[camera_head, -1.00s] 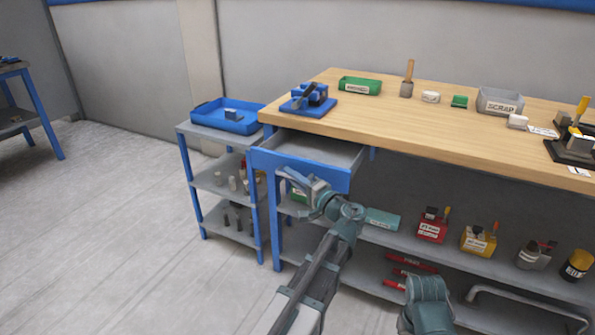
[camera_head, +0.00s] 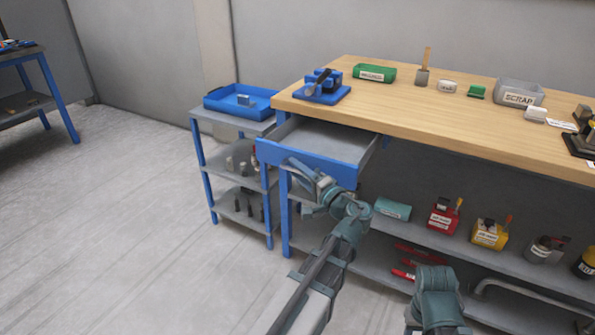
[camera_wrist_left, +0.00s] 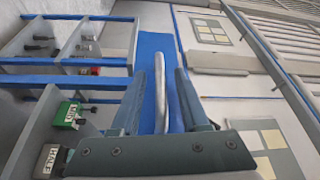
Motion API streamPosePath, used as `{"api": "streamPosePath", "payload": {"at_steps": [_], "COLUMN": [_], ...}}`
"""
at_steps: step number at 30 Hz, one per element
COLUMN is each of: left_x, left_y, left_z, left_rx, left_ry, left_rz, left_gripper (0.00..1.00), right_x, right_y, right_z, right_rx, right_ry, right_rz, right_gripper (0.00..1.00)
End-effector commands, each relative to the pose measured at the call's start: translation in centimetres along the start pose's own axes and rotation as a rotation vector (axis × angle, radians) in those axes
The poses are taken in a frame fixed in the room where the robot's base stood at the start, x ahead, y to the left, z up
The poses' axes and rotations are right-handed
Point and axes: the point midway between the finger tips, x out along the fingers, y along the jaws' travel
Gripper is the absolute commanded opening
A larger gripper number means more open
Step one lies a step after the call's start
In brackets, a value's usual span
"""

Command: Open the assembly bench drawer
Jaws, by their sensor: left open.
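The assembly bench (camera_head: 450,115) has a wooden top. Its drawer (camera_head: 330,140) stands pulled out under the left end, with a grey, empty-looking inside and a blue front (camera_head: 315,166). My left gripper (camera_head: 302,178) is at the outer side of that front. In the left wrist view the silver bar handle (camera_wrist_left: 186,92) runs between the two open fingers (camera_wrist_left: 170,85), against the blue drawer front (camera_wrist_left: 155,48). I cannot tell whether a finger touches the bar. Part of my right arm shows at the lower right of the head view; its gripper is not visible.
A grey shelf cart with a blue tray (camera_head: 262,112) stands close left of the drawer. A blue fixture (camera_head: 322,92), a green bin (camera_head: 375,73) and a scrap bin (camera_head: 519,93) sit on the bench. Shelves below hold several items. The floor at left is clear.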

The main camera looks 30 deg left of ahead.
Motion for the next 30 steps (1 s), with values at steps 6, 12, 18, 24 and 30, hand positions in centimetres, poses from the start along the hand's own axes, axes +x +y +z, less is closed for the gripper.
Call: {"api": "streamPosePath", "payload": {"at_steps": [6, 12, 18, 24, 30], "left_x": [-0.9, -4.6, -9.0, -12.2, -13.7], "left_y": [0.0, 0.1, 0.1, 0.1, 0.0], "left_z": [0.0, 0.0, 0.0, -0.1, 0.0], "left_rx": [0.0, 0.0, 0.0, 0.0, 0.0], "left_ry": [0.001, 0.005, 0.004, 0.003, 0.001], "left_rz": [0.0, 0.001, 0.001, 0.001, 0.0], "left_gripper": [0.45, 0.45, 0.45, 0.45, 0.45], "right_x": [0.1, 0.4, 0.7, 0.9, 1.0], "right_y": [0.0, 0.0, -0.1, -0.1, -0.1], "right_z": [0.0, 0.0, 0.0, -0.1, -0.1], "right_rx": [0.0, 0.0, 0.0, -0.001, -0.001], "right_ry": [0.0, 0.0, 0.0, 0.0, 0.0], "right_rz": [0.0, 0.001, 0.001, 0.002, 0.002], "right_gripper": [0.5, 0.5, 0.5, 0.5, 0.5]}}
